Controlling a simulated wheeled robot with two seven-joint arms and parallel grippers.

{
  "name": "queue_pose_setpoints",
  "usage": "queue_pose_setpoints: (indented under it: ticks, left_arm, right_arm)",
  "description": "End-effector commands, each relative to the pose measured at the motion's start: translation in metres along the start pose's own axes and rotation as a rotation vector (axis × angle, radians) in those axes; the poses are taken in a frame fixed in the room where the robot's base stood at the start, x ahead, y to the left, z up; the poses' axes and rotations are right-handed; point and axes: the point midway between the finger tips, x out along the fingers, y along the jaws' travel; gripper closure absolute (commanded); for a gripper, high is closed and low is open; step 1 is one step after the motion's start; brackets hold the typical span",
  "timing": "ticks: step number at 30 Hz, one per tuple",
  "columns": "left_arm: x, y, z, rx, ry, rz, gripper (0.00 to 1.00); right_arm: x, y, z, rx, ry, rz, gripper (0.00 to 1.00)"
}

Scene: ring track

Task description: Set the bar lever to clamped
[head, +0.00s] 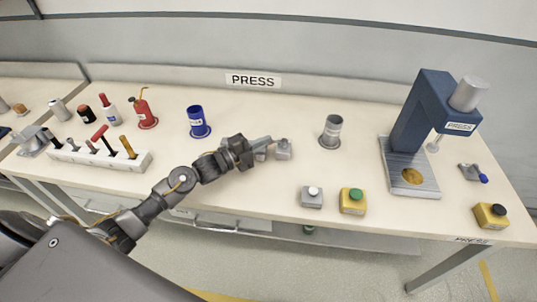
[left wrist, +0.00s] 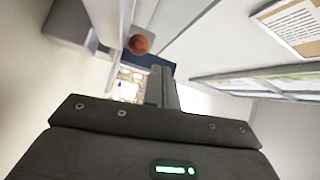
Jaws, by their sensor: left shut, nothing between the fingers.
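My left gripper (head: 266,141) reaches in from the left over the middle of the bench, fingers together and empty. Its tips are close to a small grey fixture (head: 284,150), partly hidden behind them; I cannot tell whether they touch. A small grey lever with a blue tip (head: 483,178) sits on the bench right of the press. I cannot tell for sure which of these is the bar lever, nor read its setting. In the left wrist view the shut fingers (left wrist: 165,88) point away, with a reddish-brown round knob (left wrist: 139,44) beyond them. My right gripper is not in view.
The blue press (head: 409,112) stands at the right. A white-knobbed box (head: 312,197), a green-button box (head: 352,201) and a black-button box (head: 490,215) line the front. A grey cup (head: 331,131), a blue cup (head: 198,121) and a tool rack (head: 99,154) stand around.

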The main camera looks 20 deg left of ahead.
Motion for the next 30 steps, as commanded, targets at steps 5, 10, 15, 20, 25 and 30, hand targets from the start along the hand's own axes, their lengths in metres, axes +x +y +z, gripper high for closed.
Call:
queue_pose_setpoints:
  ticks: [5, 10, 15, 20, 25, 30]
  left_arm:
    - [-0.013, -0.03, -0.029, 0.003, 0.004, -0.002, 1.0]
    - [-0.026, -0.057, -0.059, 0.002, 0.004, -0.002, 1.0]
    - [-0.045, -0.066, -0.093, 0.001, 0.003, -0.001, 1.0]
    - [-0.058, -0.075, -0.117, 0.0, 0.002, -0.002, 1.0]
    - [-0.066, -0.08, -0.131, 0.0, 0.0, 0.0, 1.0]
    - [-0.068, -0.083, -0.136, 0.0, 0.001, -0.001, 1.0]
  right_arm:
    - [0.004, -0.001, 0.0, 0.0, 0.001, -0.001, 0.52]
    - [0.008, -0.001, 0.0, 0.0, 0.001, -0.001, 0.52]
    - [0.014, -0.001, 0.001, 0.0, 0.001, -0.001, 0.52]
    - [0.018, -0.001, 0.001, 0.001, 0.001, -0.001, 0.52]
    - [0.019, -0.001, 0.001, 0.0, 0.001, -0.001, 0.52]
    - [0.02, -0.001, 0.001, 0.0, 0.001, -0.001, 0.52]
